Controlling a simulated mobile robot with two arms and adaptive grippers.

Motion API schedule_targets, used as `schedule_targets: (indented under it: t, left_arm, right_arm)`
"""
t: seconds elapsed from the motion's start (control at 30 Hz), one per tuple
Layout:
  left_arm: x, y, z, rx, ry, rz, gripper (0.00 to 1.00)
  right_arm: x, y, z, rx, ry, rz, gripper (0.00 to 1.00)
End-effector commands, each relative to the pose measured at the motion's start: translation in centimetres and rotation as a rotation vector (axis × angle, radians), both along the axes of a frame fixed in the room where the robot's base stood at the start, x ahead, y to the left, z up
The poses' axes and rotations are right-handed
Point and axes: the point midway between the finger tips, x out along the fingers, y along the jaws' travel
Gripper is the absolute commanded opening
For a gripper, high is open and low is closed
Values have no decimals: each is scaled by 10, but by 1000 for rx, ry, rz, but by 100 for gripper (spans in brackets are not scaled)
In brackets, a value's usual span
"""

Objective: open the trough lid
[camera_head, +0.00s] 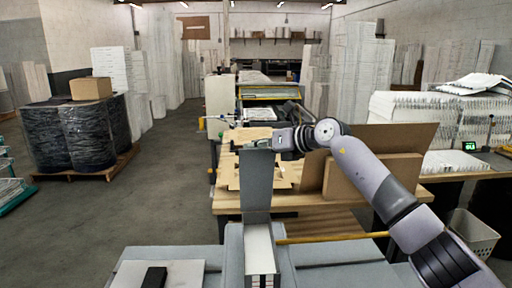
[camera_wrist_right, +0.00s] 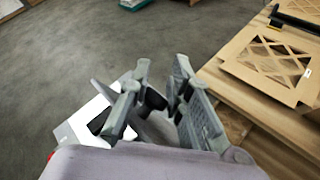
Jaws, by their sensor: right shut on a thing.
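The trough lid (camera_head: 257,183) is a grey panel standing upright at the far end of the trough's white-lined channel (camera_head: 260,243). My right gripper (camera_head: 262,145) is at the lid's top edge and is shut on it. In the right wrist view the fingers (camera_wrist_right: 162,88) stand on either side of the grey lid (camera_wrist_right: 158,128), which is partly hidden by the gripper body. The channel in front of the lid is uncovered. The left gripper is not in view.
A wooden table (camera_head: 310,203) with cardboard sheets (camera_head: 373,178) stands just beyond the trough. A yellow bar (camera_head: 335,237) runs right of the lid. A white panel with a black block (camera_head: 154,277) lies at the front left.

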Motion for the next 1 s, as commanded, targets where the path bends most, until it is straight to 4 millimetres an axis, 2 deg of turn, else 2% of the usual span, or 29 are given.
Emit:
schedule_targets:
  t: [0.03, 0.17, 0.2, 0.5, 0.87, 1.0]
  left_arm:
    - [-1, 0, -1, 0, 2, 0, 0]
    - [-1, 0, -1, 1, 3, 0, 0]
    - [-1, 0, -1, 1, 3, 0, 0]
    - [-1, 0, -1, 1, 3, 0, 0]
    - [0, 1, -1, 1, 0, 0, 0]
    - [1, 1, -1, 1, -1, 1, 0]
  right_arm:
    - [1, -2, -15, -18, 21, -3, 0]
    - [1, -3, -16, -19, 22, -3, 0]
    - [1, -2, -16, -19, 22, -3, 20]
    - [1, -2, -15, -17, 21, -2, 40]
    - [0, -1, -11, -12, 16, 0, 40]
    - [-3, -7, -7, -11, 13, -2, 40]
